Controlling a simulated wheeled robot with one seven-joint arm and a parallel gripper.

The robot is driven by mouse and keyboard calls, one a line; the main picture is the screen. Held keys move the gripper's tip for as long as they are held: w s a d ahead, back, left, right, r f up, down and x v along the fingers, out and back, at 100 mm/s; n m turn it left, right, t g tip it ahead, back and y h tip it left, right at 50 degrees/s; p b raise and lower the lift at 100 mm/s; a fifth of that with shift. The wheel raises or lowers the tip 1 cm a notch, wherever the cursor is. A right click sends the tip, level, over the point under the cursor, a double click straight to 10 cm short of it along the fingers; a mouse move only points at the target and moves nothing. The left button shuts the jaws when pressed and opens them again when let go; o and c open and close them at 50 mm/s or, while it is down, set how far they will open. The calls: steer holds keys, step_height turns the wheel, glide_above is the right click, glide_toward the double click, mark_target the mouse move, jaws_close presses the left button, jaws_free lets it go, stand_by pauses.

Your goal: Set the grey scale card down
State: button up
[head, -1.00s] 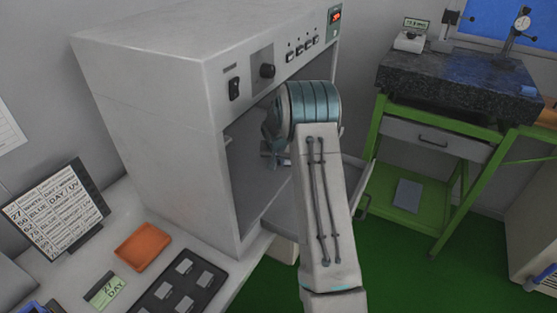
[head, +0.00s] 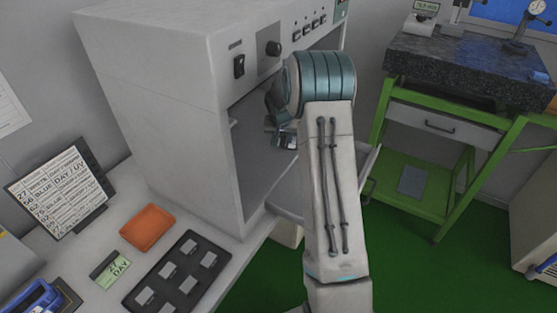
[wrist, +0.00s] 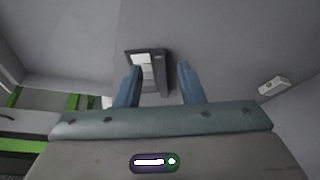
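The grey scale card (wrist: 146,70), a small dark-edged piece with a strip of white-to-grey patches, lies inside the grey light cabinet (head: 160,100). In the wrist view it shows between and beyond my gripper's two blue fingers (wrist: 159,72). The left finger covers part of its left side; a gap shows between the card and the right finger. My gripper looks open. In the head view, my arm reaches into the cabinet's front opening and hides much of the inside. A small dark and white piece, likely the card (head: 288,139), shows by the fingers (head: 278,128).
A green stand (head: 435,195) with a granite slab is at right.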

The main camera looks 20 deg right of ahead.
steer(key=s+a+b, duration=0.1)
steer(key=s+a, duration=0.1)
steer(key=s, duration=0.1)
steer(key=s+a+b, duration=0.1)
steer(key=s+a, duration=0.1)
steer(key=s, duration=0.2)
steer(key=s+a+b, duration=0.1)
steer(key=s+a, duration=0.1)
steer(key=s, duration=0.1)
steer(key=shift+s+r, duration=0.2)
steer(key=shift+r, duration=0.1)
steer(key=s+a+r+n, duration=0.2)
steer(key=s+a+r, duration=0.1)
steer(key=s, duration=0.6)
steer(key=s+a+r+n+y, duration=0.1)
steer(key=s+a+r, duration=0.3)
steer(key=s, duration=0.5)
steer(key=s+a+r+n+g+y, duration=0.1)
steer(key=s+a+r+n, duration=0.2)
steer(key=s, duration=0.6)
step_height(320, 180, up, 2)
steer(key=shift+s+a+r, duration=0.2)
steer(key=shift+s+a, duration=0.15)
steer(key=shift+a, duration=0.05)
